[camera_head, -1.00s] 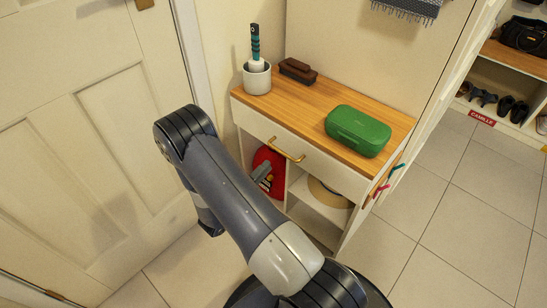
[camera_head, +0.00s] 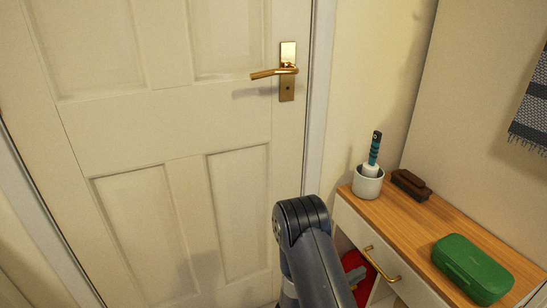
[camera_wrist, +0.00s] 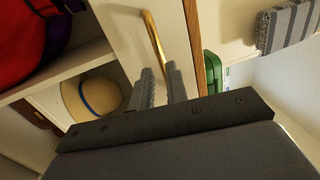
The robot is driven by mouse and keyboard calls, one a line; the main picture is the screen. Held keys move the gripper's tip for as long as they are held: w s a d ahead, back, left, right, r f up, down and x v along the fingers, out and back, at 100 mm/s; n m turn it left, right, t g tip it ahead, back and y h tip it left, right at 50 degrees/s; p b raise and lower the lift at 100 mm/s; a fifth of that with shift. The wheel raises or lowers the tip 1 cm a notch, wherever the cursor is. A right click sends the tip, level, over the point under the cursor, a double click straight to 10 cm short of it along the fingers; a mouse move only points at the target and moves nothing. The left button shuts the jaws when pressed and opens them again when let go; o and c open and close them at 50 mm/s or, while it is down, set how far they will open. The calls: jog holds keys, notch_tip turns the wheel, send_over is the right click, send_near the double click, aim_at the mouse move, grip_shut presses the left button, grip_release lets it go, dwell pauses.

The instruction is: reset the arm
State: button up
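My gripper (camera_wrist: 160,82) shows in the wrist view with a gap between its two dark ridged fingers, and nothing is visibly held. The fingers point toward the white drawer front, near the gold drawer handle (camera_wrist: 154,38). I cannot tell the exact distance between the fingertips and the handle. In the head view my arm rises at the bottom centre, in front of the small cabinet. The gripper (camera_head: 357,274) is partly hidden there, below and left of the handle (camera_head: 381,265), near a red item (camera_head: 357,262) in the cubby.
The cabinet's wooden top (camera_head: 415,222) bears a cup with a teal-handled tool (camera_head: 368,186), a brown brush (camera_head: 411,185) and a green case (camera_head: 472,268). A panelled door (camera_head: 150,140) with a brass lever (camera_head: 275,72) stands left. A straw hat (camera_wrist: 90,98) lies in a cubby.

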aim_at(374, 265)
jog(key=b+x, duration=0.1)
jog(key=x, duration=0.6)
jog(key=shift+s+d+f, duration=0.1)
jog(key=shift+d, duration=0.05)
jog(key=shift+r+b+v, duration=0.15)
jog(key=shift+b+v, duration=0.1)
jog(key=shift+v, duration=0.4)
jog(key=shift+r+b+v, duration=0.1)
jog(key=shift+b+v, duration=0.15)
jog(key=shift+v, duration=0.45)
jog(key=shift+r, duration=0.1)
